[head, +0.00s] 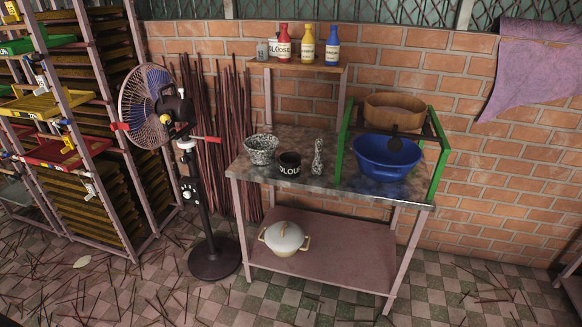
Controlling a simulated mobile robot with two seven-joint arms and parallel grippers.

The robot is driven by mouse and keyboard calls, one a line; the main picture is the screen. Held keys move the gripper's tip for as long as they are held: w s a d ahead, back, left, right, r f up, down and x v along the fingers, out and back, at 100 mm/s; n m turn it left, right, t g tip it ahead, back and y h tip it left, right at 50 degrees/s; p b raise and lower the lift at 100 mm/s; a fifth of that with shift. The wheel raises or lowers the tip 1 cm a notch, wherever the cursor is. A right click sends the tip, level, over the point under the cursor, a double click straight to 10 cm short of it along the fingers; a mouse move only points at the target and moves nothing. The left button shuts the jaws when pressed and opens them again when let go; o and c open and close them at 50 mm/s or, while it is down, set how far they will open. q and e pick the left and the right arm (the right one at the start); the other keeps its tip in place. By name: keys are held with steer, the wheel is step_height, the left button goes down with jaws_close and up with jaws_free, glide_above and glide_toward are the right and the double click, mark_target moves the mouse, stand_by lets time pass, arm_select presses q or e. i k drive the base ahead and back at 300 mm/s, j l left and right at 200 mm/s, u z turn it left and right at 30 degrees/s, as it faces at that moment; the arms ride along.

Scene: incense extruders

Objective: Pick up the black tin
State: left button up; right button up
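The black tin (290,169) is a small, dark, round container with white lettering on its side. It stands upright on the metal worktop (258,182), near the front edge and left of the middle. A speckled grey-white bowl (262,152) is close on its left. A slim speckled bottle-shaped piece (318,157) stands a little to its right. Neither of my grippers is in the head view.
A blue basin (386,158) and a wooden-rimmed sieve (396,112) sit at a green frame (440,165) on the right. Bottles stand on the raised shelf (290,65). A pedestal fan (146,106) stands left. A lidded pot (284,238) is below. Sticks litter the floor.

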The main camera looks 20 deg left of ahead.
mark_target(290, 165)
steer(key=i+l+u, duration=0.3)
steer(key=i+l, duration=0.25)
steer(key=i+l+u, duration=0.35)
steer(key=l, duration=0.4)
steer(key=i+l+u, duration=0.15)
steer(key=i+l, duration=0.15)
steer(key=i+l+u, duration=0.15)
steer(key=l, duration=0.35)
